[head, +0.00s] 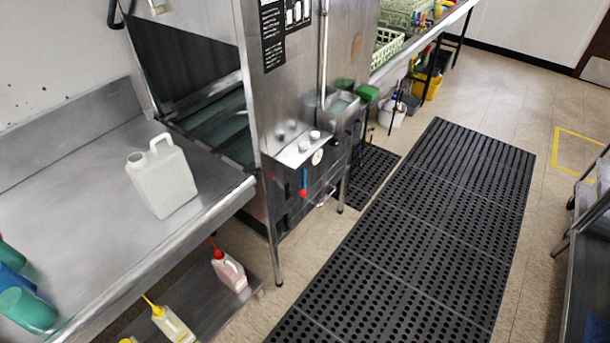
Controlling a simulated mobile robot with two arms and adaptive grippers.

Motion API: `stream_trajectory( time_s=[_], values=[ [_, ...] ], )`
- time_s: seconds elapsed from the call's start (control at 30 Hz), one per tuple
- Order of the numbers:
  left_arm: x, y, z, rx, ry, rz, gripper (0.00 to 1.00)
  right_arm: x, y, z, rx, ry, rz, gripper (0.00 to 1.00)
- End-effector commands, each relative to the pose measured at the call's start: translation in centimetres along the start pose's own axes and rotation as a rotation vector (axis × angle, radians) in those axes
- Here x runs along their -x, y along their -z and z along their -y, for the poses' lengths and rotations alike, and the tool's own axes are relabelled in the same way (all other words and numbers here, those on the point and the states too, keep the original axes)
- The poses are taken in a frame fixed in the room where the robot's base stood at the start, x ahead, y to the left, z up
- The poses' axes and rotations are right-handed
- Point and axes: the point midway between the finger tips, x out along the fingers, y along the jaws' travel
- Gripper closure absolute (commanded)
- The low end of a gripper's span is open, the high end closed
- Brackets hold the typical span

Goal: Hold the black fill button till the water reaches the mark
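The steel dish machine (285,95) stands at the centre with its left side open. A pale teal surface shows inside it, but I cannot tell whether it is water. A control ledge (300,150) on its front carries small knobs and a round white dial (317,157). A small open steel tank (340,104) on the front right holds something pale that may be water. I cannot make out a black fill button or a level mark at this size. Neither of my grippers is in view.
A white jug (162,176) stands on the steel counter (75,185) at left, with teal cups (27,310) near its front. Bottles (229,270) sit on the shelf below. Black perforated mats (420,220) cover clear floor. A cart (590,205) stands at the right edge.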

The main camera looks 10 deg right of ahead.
Motion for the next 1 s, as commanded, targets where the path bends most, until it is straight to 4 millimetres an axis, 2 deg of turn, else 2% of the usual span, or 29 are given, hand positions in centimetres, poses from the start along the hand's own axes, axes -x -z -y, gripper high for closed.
stream_trajectory(
  time_s=[0.03,0.23,1.0],
  values=[
    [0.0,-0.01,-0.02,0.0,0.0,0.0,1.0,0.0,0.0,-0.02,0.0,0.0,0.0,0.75],
    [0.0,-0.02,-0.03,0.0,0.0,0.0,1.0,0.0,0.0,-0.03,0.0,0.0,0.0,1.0],
    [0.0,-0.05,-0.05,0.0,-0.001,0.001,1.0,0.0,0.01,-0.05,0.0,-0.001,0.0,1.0]
  ],
)
